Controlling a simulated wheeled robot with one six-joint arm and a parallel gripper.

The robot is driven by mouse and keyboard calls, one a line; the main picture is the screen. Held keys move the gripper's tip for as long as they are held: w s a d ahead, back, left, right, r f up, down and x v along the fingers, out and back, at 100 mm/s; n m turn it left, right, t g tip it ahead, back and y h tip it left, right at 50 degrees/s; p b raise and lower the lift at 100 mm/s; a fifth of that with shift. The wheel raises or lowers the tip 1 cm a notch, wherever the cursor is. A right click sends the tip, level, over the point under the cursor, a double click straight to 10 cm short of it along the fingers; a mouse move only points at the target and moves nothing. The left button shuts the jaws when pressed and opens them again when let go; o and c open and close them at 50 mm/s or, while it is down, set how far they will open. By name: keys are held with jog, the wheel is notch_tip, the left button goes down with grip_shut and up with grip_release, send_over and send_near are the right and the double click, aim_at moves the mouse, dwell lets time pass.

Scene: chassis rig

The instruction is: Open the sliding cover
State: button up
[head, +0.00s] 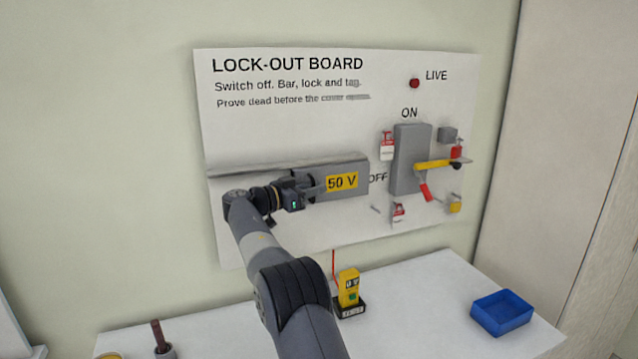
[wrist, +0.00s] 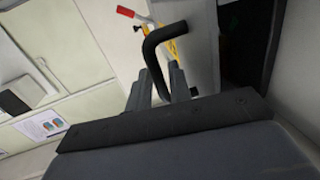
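The sliding cover (head: 352,168) is a grey box with a yellow "50 V" label, under a rail (head: 270,167) on the lock-out board. The rail runs on to the left past the cover. My gripper (head: 314,187) is at the cover's left end in the head view. In the wrist view, a bent black handle (wrist: 151,52) runs down between the two grey fingers of my gripper (wrist: 161,82). The fingers are close together with the handle between them. The exact contact is partly hidden, and in the head view the handle is hard to make out.
A switch box (head: 408,180) with a yellow bar (head: 435,164) stands right of the cover; red tags and padlocks hang around it. The red LIVE lamp (head: 414,83) is above. A yellow tester (head: 348,287) and blue tray (head: 502,312) are on the table below. The board left of the cover is clear.

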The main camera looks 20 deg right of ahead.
jog(key=shift+w+d, duration=0.2)
jog(key=shift+d, duration=0.75)
jog(key=shift+c, duration=0.2)
grip_shut()
